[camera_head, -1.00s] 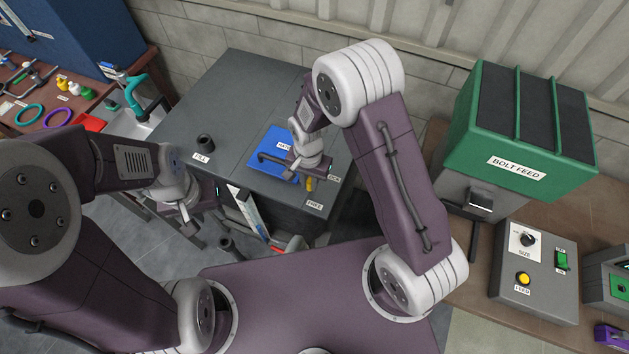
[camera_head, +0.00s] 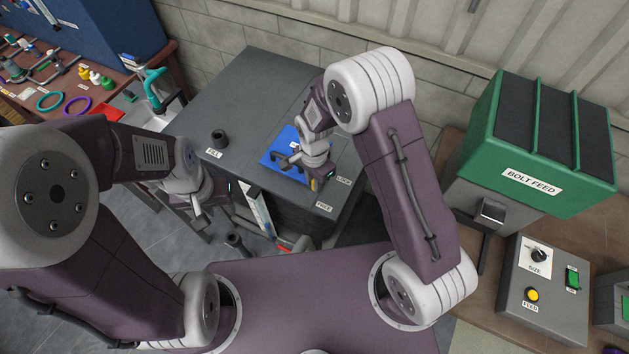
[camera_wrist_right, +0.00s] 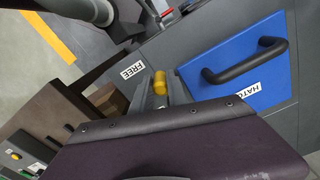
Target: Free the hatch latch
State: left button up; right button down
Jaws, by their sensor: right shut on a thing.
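The blue hatch (camera_head: 271,156) with its black bar handle (camera_wrist_right: 252,62) is set in the top of the grey cabinet. The yellow latch grip (camera_wrist_right: 160,83) is beside the hatch; only a bit of it shows in the head view (camera_head: 314,185). My right gripper (camera_wrist_right: 161,96) is at the latch, shut on its yellow grip. The FREE label (camera_head: 325,207) is in front of the latch and the LOCK label (camera_head: 344,182) to its right. In the wrist view the FREE label (camera_wrist_right: 132,69) is left of the grip. My left gripper (camera_head: 197,208) hangs left of the cabinet; its jaws are unclear.
The green bolt feed (camera_head: 540,150) and a grey control box (camera_head: 545,290) stand on the right bench. A bench with rings and small bottles is at far left.

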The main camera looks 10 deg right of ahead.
jog(key=shift+w+r, duration=0.1)
jog(key=shift+w, duration=0.05)
jog(key=c, duration=1.4)
grip_release()
jog(key=shift+o, duration=0.5)
jog(key=shift+r, duration=0.3)
notch_tip(320, 180, up, 8)
jog(key=shift+r+b, duration=0.2)
jog(key=shift+b, duration=0.75)
